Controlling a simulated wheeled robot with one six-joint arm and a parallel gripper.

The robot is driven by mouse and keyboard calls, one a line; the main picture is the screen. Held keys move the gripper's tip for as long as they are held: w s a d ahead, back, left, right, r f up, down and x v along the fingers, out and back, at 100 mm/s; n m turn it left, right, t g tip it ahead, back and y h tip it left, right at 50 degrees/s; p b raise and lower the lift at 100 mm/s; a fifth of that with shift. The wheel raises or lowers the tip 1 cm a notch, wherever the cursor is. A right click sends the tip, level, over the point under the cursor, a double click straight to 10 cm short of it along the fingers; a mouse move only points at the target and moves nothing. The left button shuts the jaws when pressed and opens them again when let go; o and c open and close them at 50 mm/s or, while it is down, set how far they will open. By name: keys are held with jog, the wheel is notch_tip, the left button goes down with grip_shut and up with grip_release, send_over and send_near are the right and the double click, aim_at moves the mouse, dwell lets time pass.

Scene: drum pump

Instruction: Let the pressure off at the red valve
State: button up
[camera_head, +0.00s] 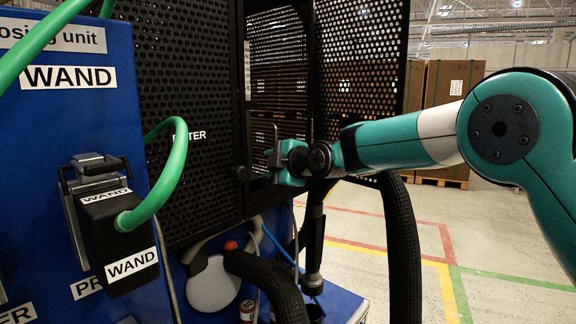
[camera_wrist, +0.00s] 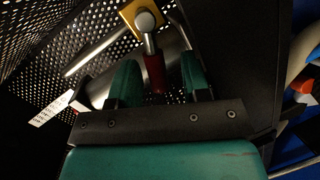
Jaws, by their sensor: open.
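The red valve (camera_wrist: 155,72) shows in the wrist view as a short red grip below a round metal end, in front of a yellow plate (camera_wrist: 130,12). My gripper (camera_wrist: 160,62) is open, with one teal finger on each side of the red grip. I cannot tell whether either finger touches it. In the head view my gripper (camera_head: 284,160) reaches into the opening of the black mesh cage, and I cannot make out the red valve there.
A perforated black door (camera_head: 360,75) stands open behind my arm. A blue dosing unit (camera_head: 70,120) with a black WAND connector (camera_head: 115,235) and green hose (camera_head: 172,180) is at left. A thick black hose (camera_head: 402,250) hangs below my arm. Floor at right is clear.

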jog(key=b+v, duration=0.5)
jog(key=v, duration=1.2)
jog(key=shift+d, duration=0.1)
